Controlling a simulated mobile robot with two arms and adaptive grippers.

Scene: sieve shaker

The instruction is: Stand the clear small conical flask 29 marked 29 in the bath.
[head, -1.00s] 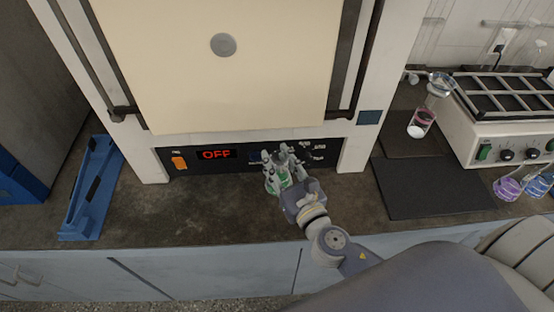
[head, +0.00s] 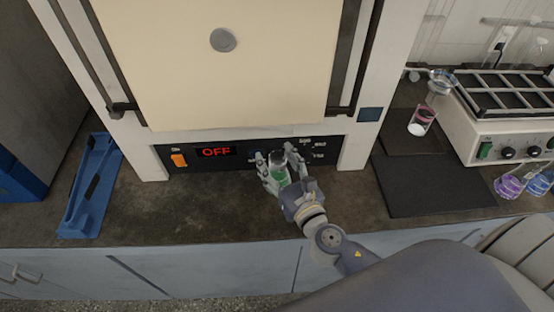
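A small clear conical flask with green in it (head: 279,174) is on the bench side of the furnace's control panel. A mark 29 cannot be read on it. My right gripper (head: 279,156) has its fingers on either side of this flask. At this size I cannot tell whether they touch it, nor whether the flask's base rests on the bench. My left gripper is out of view. A white device with a dark top grid and front knobs (head: 482,148) stands at the right; I cannot tell whether it is the bath.
The furnace (head: 220,90) stands behind the flask; its display reads OFF. A blue tray-like piece (head: 88,190) lies left. At right are a dark mat (head: 432,190), a beaker with pink contents (head: 421,120), a purple flask (head: 508,186) and a blue flask (head: 538,185). The bench left of centre is bare.

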